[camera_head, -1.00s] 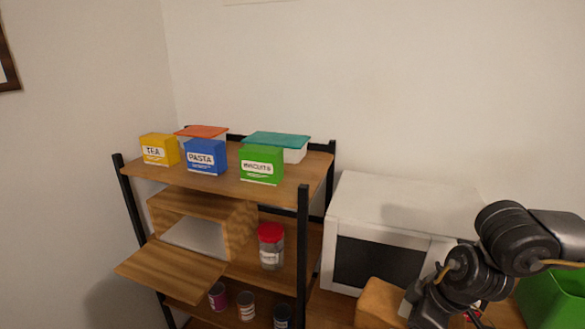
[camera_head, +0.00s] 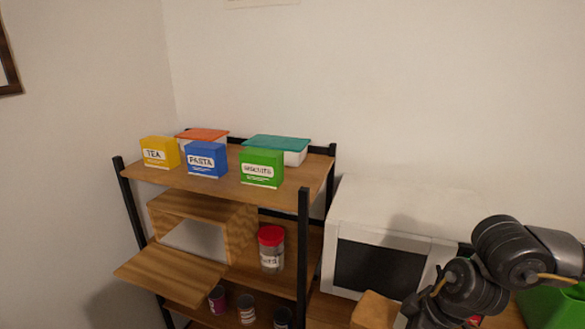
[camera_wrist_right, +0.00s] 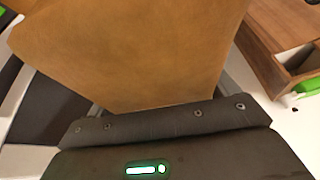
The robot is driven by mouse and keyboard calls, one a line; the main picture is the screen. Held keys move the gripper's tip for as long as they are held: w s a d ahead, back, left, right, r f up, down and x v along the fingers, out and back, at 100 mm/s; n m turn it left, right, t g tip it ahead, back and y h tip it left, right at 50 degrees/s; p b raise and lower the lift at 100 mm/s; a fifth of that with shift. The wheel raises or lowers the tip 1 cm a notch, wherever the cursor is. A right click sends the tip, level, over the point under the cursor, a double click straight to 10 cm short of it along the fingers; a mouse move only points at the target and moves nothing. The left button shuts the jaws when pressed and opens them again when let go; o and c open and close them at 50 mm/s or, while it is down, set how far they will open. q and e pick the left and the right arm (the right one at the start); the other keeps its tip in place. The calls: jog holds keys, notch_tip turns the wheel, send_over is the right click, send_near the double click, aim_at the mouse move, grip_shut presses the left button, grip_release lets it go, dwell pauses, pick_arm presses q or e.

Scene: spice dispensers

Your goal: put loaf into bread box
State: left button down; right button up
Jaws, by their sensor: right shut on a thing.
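The loaf (camera_head: 373,311) is a tan-brown block at the bottom of the head view, in front of the microwave. It fills the upper middle of the right wrist view (camera_wrist_right: 130,50). My right gripper (camera_wrist_right: 140,108) is shut on the loaf; its fingers are largely hidden behind it. The bread box (camera_head: 205,219) is a wooden box on the middle shelf of the rack, left of the loaf. Its front flap (camera_head: 172,274) is folded down, so it stands open. My left gripper is not in view.
A white microwave (camera_head: 385,225) stands between the rack and my right arm. A red-lidded jar (camera_head: 271,250) stands right of the bread box. Tea, pasta (camera_head: 205,160) and biscuits boxes and lidded containers are on the top shelf. Cans (camera_head: 247,308) stand below. A green bin (camera_head: 553,307) is at right.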

jog(key=shift+w+d+r, duration=0.3)
jog(key=shift+d+r, duration=0.1)
jog(key=shift+r, duration=0.05)
jog(key=s+f+m+h, duration=0.1)
jog(key=s+f+m, duration=0.1)
jog(key=f, duration=0.5)
jog(key=s+f+m+t, duration=0.1)
jog(key=s+f+m, duration=0.1)
jog(key=f, duration=0.5)
jog(key=shift+m+t+h, duration=0.3)
jog(key=shift+m+h, duration=0.1)
jog(key=shift+m, duration=0.2)
jog(key=shift+d, duration=0.1)
